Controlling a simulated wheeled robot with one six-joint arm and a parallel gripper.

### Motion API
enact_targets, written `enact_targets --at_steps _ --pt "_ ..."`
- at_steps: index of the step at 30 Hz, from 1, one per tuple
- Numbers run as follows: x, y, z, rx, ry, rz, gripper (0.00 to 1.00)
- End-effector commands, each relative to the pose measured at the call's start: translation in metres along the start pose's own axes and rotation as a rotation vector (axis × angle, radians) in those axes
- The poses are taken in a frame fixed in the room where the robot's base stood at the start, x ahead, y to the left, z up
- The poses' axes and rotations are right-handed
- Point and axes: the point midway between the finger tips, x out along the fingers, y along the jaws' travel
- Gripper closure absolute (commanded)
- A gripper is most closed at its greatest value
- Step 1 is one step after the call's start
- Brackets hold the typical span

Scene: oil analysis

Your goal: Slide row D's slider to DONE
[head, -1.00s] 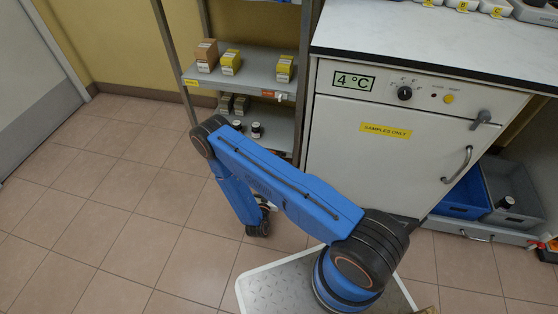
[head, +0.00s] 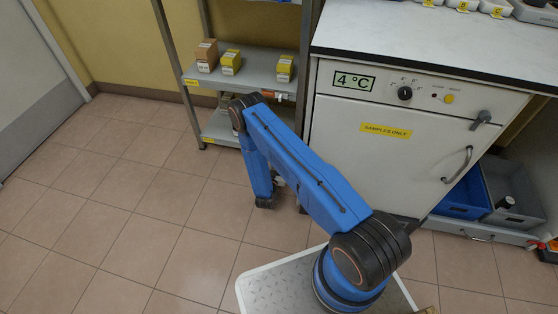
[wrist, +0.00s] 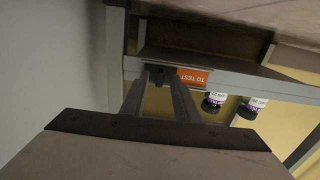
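The orange tag reading TO TEST (wrist: 193,76) sits on a grey shelf edge in the wrist view, and its orange also shows in the head view (head: 267,93), partly behind my arm. My gripper (wrist: 162,76) reaches to the shelf edge just left of the tag. Its two dark fingers stand apart with a gap between them. A small dark block shows at the fingertips; I cannot tell whether it is the slider or whether the fingers touch it. No row letter or DONE mark is legible.
Two labelled bottles (wrist: 213,102) show right of the tag in the wrist view. Boxes (head: 230,62) stand on the upper shelf (head: 255,80). A white SAMPLES ONLY fridge (head: 400,150) stands right of the rack. The tiled floor (head: 120,220) at left is clear.

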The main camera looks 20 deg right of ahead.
Motion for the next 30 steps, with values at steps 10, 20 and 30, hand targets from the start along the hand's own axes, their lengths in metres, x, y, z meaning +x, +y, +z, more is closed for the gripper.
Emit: enact_targets --at_steps 10,20,30 --pt "0.0066 0.0000 -0.0002 -0.001 0.000 -0.001 0.72" --pt "0.0063 0.0001 -0.0002 -0.001 0.000 0.000 1.00" --pt "0.0061 0.0002 -0.0002 -0.001 0.000 0.000 1.00"
